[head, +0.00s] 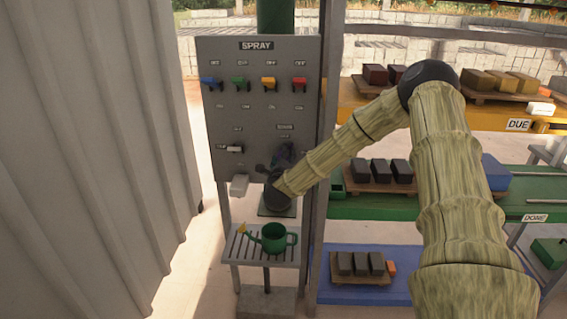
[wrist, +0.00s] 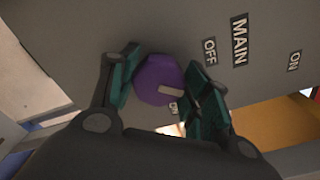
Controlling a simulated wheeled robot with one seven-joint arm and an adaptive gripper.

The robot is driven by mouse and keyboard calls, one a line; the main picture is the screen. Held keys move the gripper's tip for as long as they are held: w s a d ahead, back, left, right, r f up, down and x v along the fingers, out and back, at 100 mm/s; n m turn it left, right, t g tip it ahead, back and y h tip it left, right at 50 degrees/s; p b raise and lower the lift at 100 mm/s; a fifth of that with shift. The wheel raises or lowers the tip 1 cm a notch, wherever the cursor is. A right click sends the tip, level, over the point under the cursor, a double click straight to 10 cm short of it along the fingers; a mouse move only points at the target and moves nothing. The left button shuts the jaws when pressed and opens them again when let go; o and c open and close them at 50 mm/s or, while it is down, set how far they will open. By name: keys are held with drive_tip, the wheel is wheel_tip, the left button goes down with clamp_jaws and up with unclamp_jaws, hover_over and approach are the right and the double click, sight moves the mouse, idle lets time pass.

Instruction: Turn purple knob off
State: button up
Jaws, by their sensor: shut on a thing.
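The purple knob (wrist: 158,80) sits on the grey panel (wrist: 70,45) in the wrist view. A pale pointer mark on its face lies toward its lower right side. My gripper (wrist: 163,85) has its two teal fingers on either side of the knob and is shut on it. An OFF label (wrist: 209,51) is up and right of the knob. A small label (wrist: 174,107), partly hidden by a finger, is just below it. In the head view my gripper (head: 283,158) is at the lower right of the SPRAY panel (head: 225,125) and hides the knob.
A white lever (head: 235,149) is at left. A green watering can (head: 273,238) stands on a slatted stand below. Shelves with blocks are at right; a corrugated wall (head: 90,150) is at left.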

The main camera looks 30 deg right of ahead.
drive_tip(key=shift+f+n+b, duration=0.2)
drive_tip(key=shift+n+b, duration=0.6)
drive_tip(key=shift+n, duration=2.8)
drive_tip(key=o, duration=1)
drive_tip(key=shift+w+a, duration=0.1)
drive_tip(key=v, duration=1.2)
